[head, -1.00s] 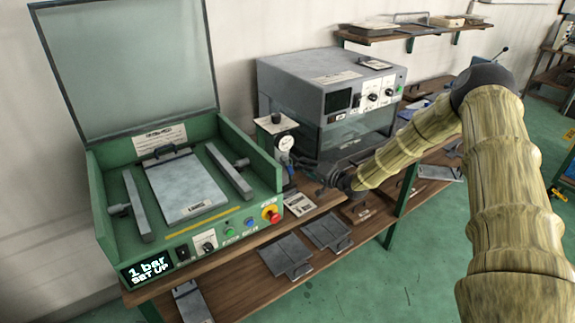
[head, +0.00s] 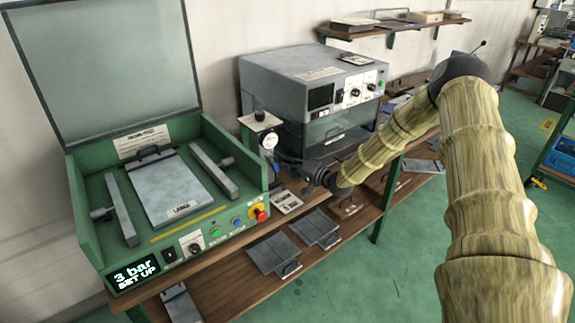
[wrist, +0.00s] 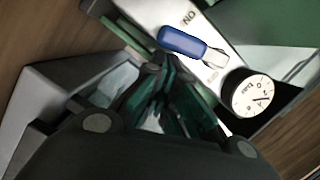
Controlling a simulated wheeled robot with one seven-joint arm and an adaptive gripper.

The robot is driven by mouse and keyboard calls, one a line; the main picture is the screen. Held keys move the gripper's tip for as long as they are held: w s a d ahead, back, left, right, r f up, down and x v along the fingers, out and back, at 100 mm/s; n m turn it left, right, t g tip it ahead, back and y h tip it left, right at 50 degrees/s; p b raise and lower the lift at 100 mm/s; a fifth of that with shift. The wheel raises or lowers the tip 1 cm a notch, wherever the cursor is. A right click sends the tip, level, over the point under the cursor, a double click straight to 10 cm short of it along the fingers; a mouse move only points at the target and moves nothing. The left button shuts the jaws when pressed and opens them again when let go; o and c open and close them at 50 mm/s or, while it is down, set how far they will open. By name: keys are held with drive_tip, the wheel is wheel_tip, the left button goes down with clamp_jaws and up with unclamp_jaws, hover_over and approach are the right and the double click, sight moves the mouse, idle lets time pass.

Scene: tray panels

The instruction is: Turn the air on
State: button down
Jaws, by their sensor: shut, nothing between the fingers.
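The air unit has a white panel, a black knob (head: 259,116) and a round gauge (head: 269,141); the gauge also shows in the wrist view (wrist: 251,94). There, a blue-sleeved lever (wrist: 183,41) lies across the white panel beside printed "ON" lettering. My gripper (head: 284,160) is at the air unit, small and dark in the head view. In the wrist view my gripper (wrist: 160,68) is shut and empty, its fingertips close by the blue lever; I cannot tell whether they touch it. The green machine's display (head: 135,273) reads "3 bar SET UP".
The green machine (head: 88,215) stands left with its lid up, a plate (head: 178,188) inside and a red button (head: 259,212) on its front. A grey cabinet machine (head: 285,80) stands behind my gripper. Metal plates lie on the lower shelf (head: 232,297). Green floor is open at right.

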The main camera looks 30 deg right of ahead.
drive_tip(key=v, duration=1.1)
drive_tip(key=shift+s+d, duration=0.2)
drive_tip(key=shift+s, duration=0.15)
